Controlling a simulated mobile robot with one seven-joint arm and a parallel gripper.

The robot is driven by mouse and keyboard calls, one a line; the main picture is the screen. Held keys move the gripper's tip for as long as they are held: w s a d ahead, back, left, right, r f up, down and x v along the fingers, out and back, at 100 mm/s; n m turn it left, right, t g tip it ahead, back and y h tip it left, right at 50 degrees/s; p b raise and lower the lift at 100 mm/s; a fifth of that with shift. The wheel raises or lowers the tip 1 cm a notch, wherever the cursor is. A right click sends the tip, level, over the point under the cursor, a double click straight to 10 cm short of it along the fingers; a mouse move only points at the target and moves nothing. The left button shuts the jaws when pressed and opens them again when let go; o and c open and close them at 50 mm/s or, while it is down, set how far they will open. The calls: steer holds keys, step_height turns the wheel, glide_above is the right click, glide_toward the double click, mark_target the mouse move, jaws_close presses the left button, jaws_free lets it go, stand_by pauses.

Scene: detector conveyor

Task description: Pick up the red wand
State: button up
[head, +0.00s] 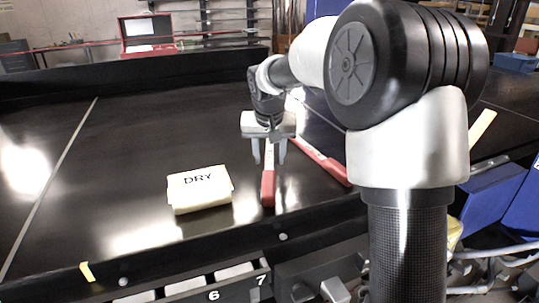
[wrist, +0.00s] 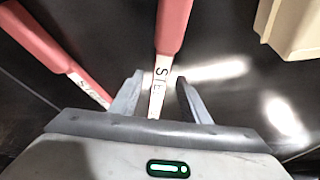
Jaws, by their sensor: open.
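Two wands with red handles and pale, lettered shafts lie on the black conveyor. One wand (head: 268,188) lies below my gripper (head: 269,160); its handle points toward the front edge. In the wrist view this wand (wrist: 172,28) runs up the middle, its pale shaft between the two fingertips (wrist: 160,80). The other wand (head: 333,171) lies to the right, slanted; it shows at the left of the wrist view (wrist: 42,40). My gripper is open and points down, with nothing gripped. Its exact height over the shaft is hard to tell.
A cream block marked DRY (head: 200,190) lies left of the nearer wand, and shows at the upper right of the wrist view (wrist: 293,25). The conveyor has a raised dark front edge (head: 150,260). A red case (head: 146,35) stands behind. The conveyor's left part is clear.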

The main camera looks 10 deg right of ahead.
steer(key=shift+w+f, duration=0.15)
steer(key=shift+f, duration=0.35)
jaws_close()
